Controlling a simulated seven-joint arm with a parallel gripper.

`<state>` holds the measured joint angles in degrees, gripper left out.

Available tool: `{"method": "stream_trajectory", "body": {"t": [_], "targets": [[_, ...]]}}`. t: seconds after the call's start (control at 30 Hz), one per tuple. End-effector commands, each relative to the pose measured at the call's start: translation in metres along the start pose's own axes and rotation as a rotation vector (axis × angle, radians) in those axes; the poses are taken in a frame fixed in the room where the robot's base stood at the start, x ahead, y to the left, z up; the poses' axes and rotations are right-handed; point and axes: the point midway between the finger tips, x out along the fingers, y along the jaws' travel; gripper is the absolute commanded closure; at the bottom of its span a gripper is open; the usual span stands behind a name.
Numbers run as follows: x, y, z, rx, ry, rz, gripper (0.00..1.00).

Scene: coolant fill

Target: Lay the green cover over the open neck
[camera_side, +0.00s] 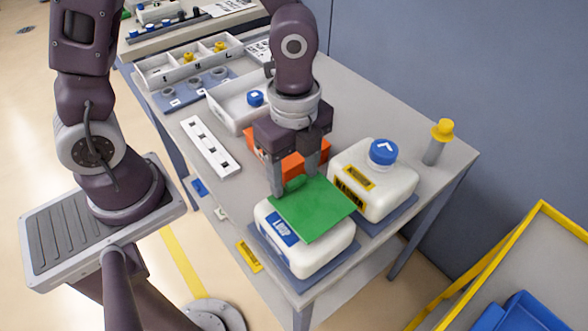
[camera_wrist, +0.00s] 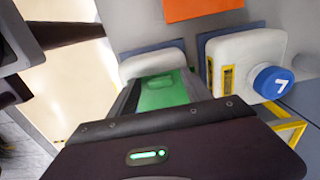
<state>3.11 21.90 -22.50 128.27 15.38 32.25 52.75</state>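The green cover (camera_side: 314,209) is a flat square plate with a small raised grip (camera_side: 295,183). It lies on top of the near white jug (camera_side: 318,260) with a blue label, and it also shows in the wrist view (camera_wrist: 162,93). The jug's neck is hidden beneath the cover. My gripper (camera_side: 294,186) is low over the cover's far edge. Its two grey fingers stand apart, one on either side of the raised grip. I cannot tell whether a finger touches it.
A second white jug (camera_side: 374,190) with a blue cap (camera_side: 383,151) stands close on the right. An orange block (camera_side: 291,165) is behind my gripper. A yellow-topped post (camera_side: 441,131) stands at the right edge. A white tray (camera_side: 232,110) and a slotted white strip (camera_side: 210,147) lie farther left.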

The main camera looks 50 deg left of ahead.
Motion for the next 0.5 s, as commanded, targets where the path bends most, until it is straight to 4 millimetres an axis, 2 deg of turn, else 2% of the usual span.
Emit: {"method": "stream_trajectory", "body": {"t": [0.17,0.5], "targets": [[-0.010,-0.001,0.000,-0.003,0.001,-0.004,0.43],[-0.097,-0.001,0.000,-0.002,0.001,-0.006,0.43]]}}
